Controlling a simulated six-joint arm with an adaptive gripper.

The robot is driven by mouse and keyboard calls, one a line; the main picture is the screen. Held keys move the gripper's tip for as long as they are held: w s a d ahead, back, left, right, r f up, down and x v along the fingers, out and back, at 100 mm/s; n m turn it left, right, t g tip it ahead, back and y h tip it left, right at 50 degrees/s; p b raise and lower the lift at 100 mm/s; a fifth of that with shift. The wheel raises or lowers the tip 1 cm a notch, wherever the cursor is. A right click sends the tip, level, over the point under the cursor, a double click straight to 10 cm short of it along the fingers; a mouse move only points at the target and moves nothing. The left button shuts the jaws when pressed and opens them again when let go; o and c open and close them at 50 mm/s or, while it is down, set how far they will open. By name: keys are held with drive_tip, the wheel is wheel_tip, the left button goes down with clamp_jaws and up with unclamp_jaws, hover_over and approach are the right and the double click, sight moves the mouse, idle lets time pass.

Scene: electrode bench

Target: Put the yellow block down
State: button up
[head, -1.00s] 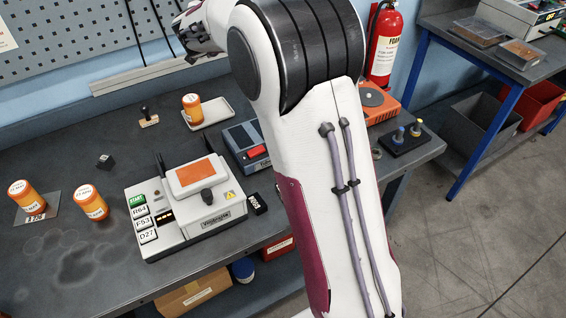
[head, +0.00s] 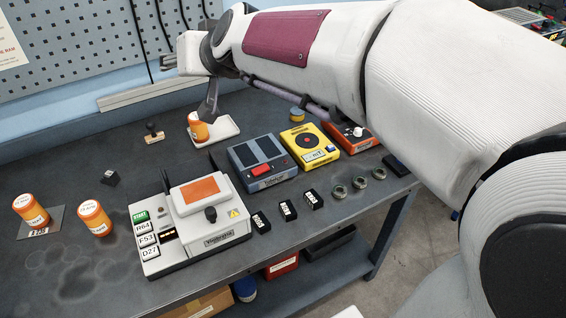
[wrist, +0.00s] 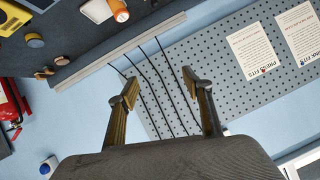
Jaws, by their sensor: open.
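In the wrist view my gripper (wrist: 158,88) is open, with two brass-coloured fingers spread apart and nothing between them. It faces the pegboard wall. In the head view my gripper (head: 166,63) is at the upper left, high above the back of the bench. A yellow block-like unit (head: 322,153) with a black disc on top sits flat on the bench, between a grey unit and an orange one, far to the right of my gripper and apart from it. No other yellow block is clear.
An orange bottle (head: 198,130) stands on a white tray (head: 232,125) below my wrist. A white device (head: 200,196) with buttons is at the front middle. Several black blocks and metal rings lie right of it. Two orange bottles stand at left. The pegboard (wrist: 245,75) is close ahead.

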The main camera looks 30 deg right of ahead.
drive_tip(key=s+d+f+g, duration=0.1)
drive_tip(key=s+f, duration=0.4)
drive_tip(key=s, duration=0.5)
drive_tip(key=s+d+f+n+g+h, duration=0.1)
drive_tip(key=s+f+g, duration=0.2)
drive_tip(key=s, duration=0.8)
drive_tip(key=s+d+f+n+g, duration=0.1)
drive_tip(key=s+f+g, duration=0.1)
drive_tip(key=s+f, duration=0.5)
drive_tip(key=s, duration=0.3)
drive_tip(key=shift+s+d+g+h, duration=0.3)
drive_tip(key=shift+g+h, duration=0.1)
